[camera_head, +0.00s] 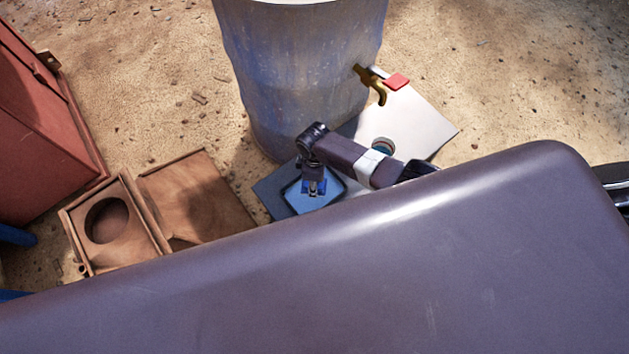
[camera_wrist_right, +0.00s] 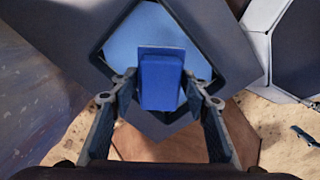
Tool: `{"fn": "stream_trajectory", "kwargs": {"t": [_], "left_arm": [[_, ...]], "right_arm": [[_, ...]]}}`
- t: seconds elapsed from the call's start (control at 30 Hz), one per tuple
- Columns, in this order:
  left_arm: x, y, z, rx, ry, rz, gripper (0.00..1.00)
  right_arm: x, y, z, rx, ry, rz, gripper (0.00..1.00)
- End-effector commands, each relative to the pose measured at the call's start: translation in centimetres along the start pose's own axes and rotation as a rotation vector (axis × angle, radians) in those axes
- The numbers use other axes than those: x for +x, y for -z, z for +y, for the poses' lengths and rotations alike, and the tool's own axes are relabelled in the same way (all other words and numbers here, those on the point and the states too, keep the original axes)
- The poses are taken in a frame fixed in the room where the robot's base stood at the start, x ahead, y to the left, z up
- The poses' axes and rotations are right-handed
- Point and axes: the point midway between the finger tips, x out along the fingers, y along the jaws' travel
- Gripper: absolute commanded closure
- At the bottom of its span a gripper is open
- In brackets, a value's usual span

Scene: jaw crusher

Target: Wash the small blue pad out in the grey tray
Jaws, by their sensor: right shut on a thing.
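The grey tray (camera_head: 300,204) sits on the ground at the foot of the drum, with light blue water inside its dark, square rim. It also shows in the right wrist view (camera_wrist_right: 222,42). My right gripper (camera_head: 314,188) reaches down over the tray's middle. In the right wrist view my right gripper (camera_wrist_right: 160,88) is shut on the small blue pad (camera_wrist_right: 161,83), which lies between its fingers over the water. I cannot tell whether the pad touches the water. My left gripper is out of view.
A large blue-grey drum (camera_head: 290,75) with a brass tap (camera_head: 372,84) and red handle (camera_head: 396,81) stands behind the tray. A pale panel (camera_head: 425,125) with a round opening lies to the right. A rusty box (camera_head: 120,222) with a round hole and a reddish cabinet (camera_head: 40,125) stand left.

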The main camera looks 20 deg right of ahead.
Motion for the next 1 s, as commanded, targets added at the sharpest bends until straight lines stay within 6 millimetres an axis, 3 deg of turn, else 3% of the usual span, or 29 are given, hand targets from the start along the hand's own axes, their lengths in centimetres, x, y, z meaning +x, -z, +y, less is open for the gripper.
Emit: {"fn": "stream_trajectory", "kwargs": {"t": [0.17, 0.63, 1.0], "left_arm": [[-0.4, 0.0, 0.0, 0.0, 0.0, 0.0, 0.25], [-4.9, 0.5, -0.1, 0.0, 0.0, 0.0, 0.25], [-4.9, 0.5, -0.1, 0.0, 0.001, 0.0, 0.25]], "right_arm": [[-0.4, 0.0, 0.0, 0.0, 0.0, 0.001, 0.77], [-5.0, 0.0, 0.0, 0.0, 0.0, 0.0, 0.77], [-5.0, 0.0, 0.0, 0.0, 0.0, 0.0, 0.77]]}}
